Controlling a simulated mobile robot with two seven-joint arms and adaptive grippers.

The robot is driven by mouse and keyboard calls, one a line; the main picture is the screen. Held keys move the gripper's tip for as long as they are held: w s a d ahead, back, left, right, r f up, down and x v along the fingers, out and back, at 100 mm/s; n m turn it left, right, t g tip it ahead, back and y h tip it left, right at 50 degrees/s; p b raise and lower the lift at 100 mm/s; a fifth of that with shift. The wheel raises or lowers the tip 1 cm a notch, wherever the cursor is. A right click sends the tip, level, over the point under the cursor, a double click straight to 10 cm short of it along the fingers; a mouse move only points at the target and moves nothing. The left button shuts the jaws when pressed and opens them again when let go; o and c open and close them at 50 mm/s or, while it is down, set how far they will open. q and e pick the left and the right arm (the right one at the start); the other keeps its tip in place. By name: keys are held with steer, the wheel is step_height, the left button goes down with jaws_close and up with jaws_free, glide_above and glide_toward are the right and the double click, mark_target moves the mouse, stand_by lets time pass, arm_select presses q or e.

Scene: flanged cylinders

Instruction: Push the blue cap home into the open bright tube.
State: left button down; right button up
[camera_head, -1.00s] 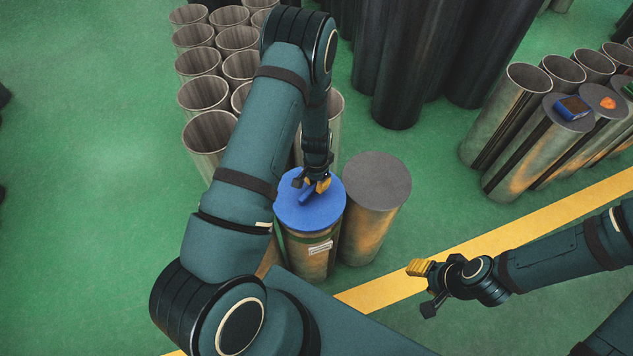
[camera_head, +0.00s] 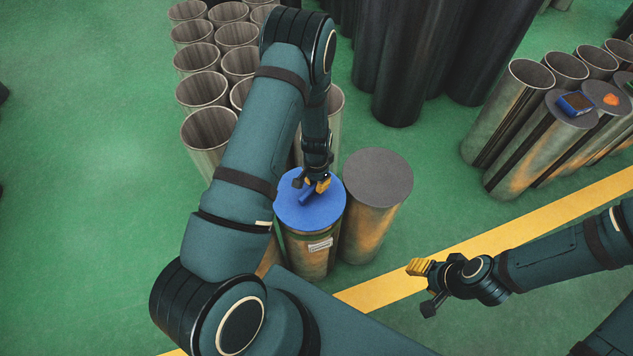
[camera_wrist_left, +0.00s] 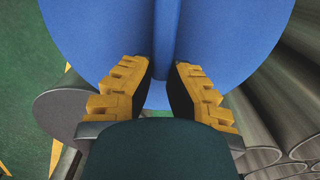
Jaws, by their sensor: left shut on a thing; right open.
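The blue cap (camera_head: 310,212) is a round disc with a raised bar handle across its top. It sits at the mouth of a bright metal tube (camera_head: 308,255) with a white label; the tube's rim is hidden beneath it, so I cannot tell how deep it is. My left gripper (camera_head: 318,186) is above the cap, shut on its handle. In the left wrist view, the yellow fingers of the left gripper (camera_wrist_left: 160,85) stand on both sides of the handle of the blue cap (camera_wrist_left: 210,35). My right gripper (camera_head: 426,288) is open and empty at the lower right, away from the tube.
A grey-topped cylinder (camera_head: 378,178) stands close to the right of the capped tube. Several open tubes (camera_head: 205,130) stand behind on the left. More cylinders (camera_head: 535,130) stand at the right, one with a blue device (camera_head: 574,104) on top. Dark columns stand behind.

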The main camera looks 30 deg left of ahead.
arm_select(q)
steer(key=shift+f, duration=0.25)
steer(key=c, duration=1)
jaws_free()
steer(key=shift+r, duration=0.1)
steer(key=r, duration=1.1)
steer(key=shift+w+a+r, duration=0.1)
steer(key=shift+w+r, duration=0.1)
steer(key=shift+r, duration=0.2)
steer(key=s+d+f+n+h, duration=0.1)
steer(key=s+d, duration=0.3)
steer(key=d, duration=0.1)
steer(key=s+d+f+n+t+h, duration=0.1)
steer(key=s+d+f+n, duration=0.1)
steer(key=s+d, duration=0.3)
steer(key=s+d+f+n+t+h, duration=0.1)
steer(key=s+d, duration=0.3)
steer(key=d, duration=0.3)
steer(key=shift+s+f+n+h, duration=0.3)
steer(key=shift+s, duration=0.1)
